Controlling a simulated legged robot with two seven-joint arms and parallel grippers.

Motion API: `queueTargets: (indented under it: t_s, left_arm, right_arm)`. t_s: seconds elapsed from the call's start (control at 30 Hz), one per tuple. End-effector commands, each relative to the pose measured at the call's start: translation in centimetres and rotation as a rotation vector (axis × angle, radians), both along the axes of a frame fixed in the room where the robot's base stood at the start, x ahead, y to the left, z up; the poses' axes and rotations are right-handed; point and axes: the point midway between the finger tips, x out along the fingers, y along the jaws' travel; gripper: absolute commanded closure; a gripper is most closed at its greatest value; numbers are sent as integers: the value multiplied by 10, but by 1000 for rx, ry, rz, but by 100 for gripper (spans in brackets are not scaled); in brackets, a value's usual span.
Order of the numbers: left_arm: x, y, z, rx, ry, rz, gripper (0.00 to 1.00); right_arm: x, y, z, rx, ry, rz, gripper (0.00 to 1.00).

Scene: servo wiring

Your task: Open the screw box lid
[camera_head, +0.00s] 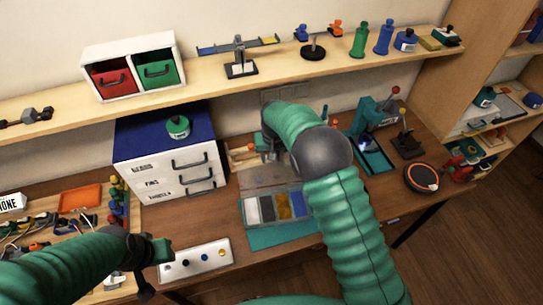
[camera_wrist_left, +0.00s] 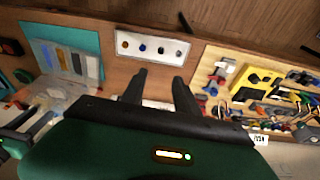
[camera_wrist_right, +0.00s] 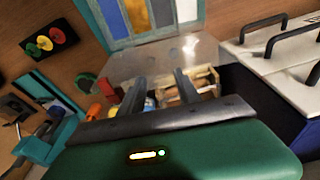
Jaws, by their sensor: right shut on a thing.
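The screw box (camera_head: 279,207) sits on a teal mat on the workbench, with grey, dark, yellow and blue compartments showing. It is also in the left wrist view (camera_wrist_left: 72,62) and the right wrist view (camera_wrist_right: 140,18). Its clear lid (camera_head: 262,180) extends behind the compartments, off them, toward my right gripper (camera_head: 262,152). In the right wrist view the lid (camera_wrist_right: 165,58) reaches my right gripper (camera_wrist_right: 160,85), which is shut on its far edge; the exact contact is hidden. My left gripper (camera_wrist_left: 160,85) is open and empty, near the white panel, apart from the box.
A white panel with several coloured dots (camera_head: 195,259) lies at the bench front. A white drawer cabinet (camera_head: 170,165) stands left of the lid. A teal device (camera_head: 372,150) and a round orange-rimmed disc (camera_head: 422,177) are to the right. The shelf (camera_head: 200,88) runs above.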

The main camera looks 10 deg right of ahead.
Motion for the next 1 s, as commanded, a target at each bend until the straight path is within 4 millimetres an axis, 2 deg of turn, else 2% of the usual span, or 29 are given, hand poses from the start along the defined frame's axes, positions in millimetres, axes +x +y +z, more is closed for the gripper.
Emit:
queueTargets:
  t_s: [0.83, 0.93, 1.0]
  left_arm:
    - [0, 0, 0, 0, 0, 0, 64]
    - [4, -4, -1, -7, -10, 13, 77]
    - [18, -16, -5, -35, -43, 53, 86]
  right_arm:
    - [-1, 1, -2, 0, 3, 1, 100]
    - [-1, 1, -2, 0, 4, 1, 100]
    - [-1, 1, -2, 0, 4, 1, 100]
